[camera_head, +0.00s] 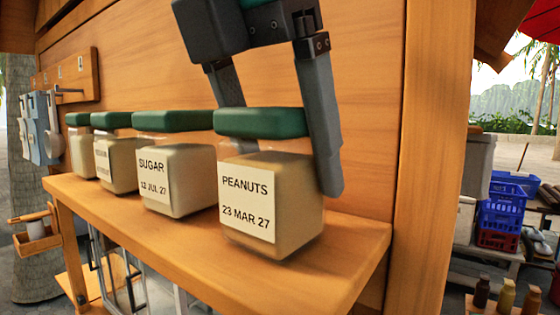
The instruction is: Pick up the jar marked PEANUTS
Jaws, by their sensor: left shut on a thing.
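The jar marked PEANUTS (298,205) has a green lid, a tan filling and a white label reading "PEANUTS 23 MAR 27". It is at the right end of a row of jars on a wooden shelf (345,250). My left gripper (270,155) comes from above with one finger on each side of this jar. The right finger lies along the jar's right side; the left finger goes down behind the lid and its tip is hidden. The gripper is shut on the jar. The jar looks upright; I cannot tell whether its base touches the shelf. My right gripper is out of view.
A jar marked SUGAR (190,180) stands close on the left, with two more green-lidded jars (117,165) beyond it. A wooden wall (368,110) is behind and a wooden post (430,150) is at right. Blue crates (503,205) stand farther right.

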